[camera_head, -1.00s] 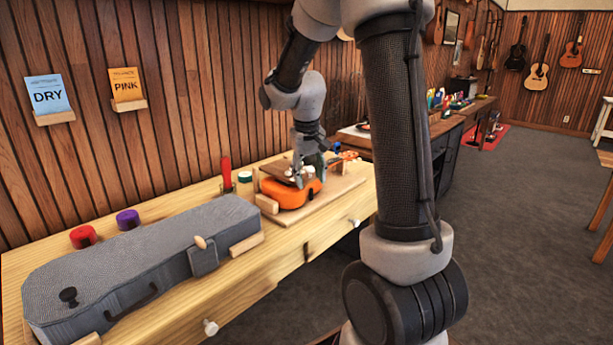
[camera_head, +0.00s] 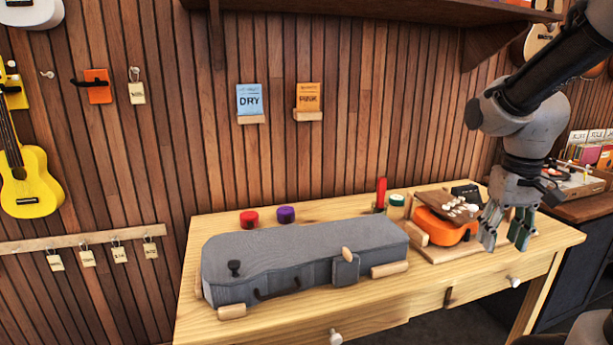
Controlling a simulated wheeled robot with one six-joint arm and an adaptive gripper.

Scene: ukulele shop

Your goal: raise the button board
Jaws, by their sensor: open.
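A dark brown board with several pale round buttons (camera_head: 450,205) lies tilted on top of an orange rounded body (camera_head: 437,231), like that of a ukulele. I take it to be the button board. The orange body sits on a light wooden base (camera_head: 452,253) at the right of the workbench. My gripper (camera_head: 504,245) points down just right of the orange body, with its fingers apart and nothing visible between them. I cannot tell whether a finger touches the orange body.
A grey instrument case (camera_head: 300,255) lies on the workbench (camera_head: 385,310), left of the base. A red lid (camera_head: 249,219), a purple lid (camera_head: 286,214), a red upright tool (camera_head: 381,194) and a green-and-white jar (camera_head: 397,207) stand behind. A yellow ukulele (camera_head: 30,190) hangs at left.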

